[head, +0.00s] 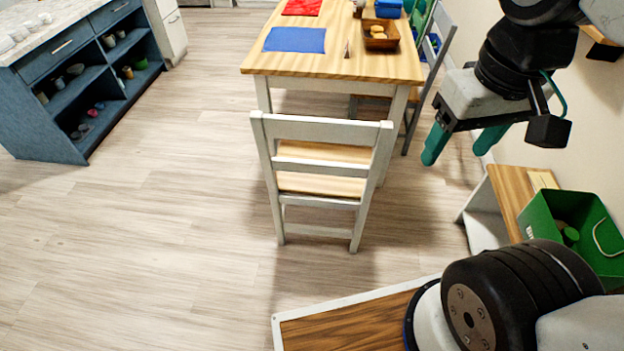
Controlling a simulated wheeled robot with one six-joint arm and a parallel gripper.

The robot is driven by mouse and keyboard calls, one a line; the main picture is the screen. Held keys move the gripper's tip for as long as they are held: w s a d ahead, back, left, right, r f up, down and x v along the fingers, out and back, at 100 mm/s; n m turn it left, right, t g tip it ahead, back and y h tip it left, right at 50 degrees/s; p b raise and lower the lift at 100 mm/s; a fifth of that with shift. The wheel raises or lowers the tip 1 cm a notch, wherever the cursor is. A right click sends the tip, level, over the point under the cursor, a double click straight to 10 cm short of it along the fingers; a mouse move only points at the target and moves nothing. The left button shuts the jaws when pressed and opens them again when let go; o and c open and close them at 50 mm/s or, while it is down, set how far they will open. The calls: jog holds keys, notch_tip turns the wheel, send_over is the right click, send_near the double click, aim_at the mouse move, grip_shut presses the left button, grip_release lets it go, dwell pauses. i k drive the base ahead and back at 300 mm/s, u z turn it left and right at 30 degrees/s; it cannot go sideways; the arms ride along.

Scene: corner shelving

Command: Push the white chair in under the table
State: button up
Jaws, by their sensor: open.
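The white chair (322,128) with a wooden seat (320,186) stands upright at the near end of the table. The table (330,66) has a light wood top and white legs. How far the seat reaches under the top is partly hidden by the backrest. My gripper (462,147) is at the upper right, with teal fingers spread open and empty. It hangs to the right of the chair, apart from it.
A grey chair (437,45) stands at the table's right side. A low wooden bench (508,200) with a green bin (575,235) is at the right wall. A blue shelf island (75,85) stands at the left. The floor (130,240) left of the chair is clear.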

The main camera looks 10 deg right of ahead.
aim_at(318, 157)
jog(key=u, duration=1.15)
jog(key=k, duration=0.7)
jog(key=z, duration=1.2)
jog(key=i, duration=1)
jog(key=u, duration=0.05)
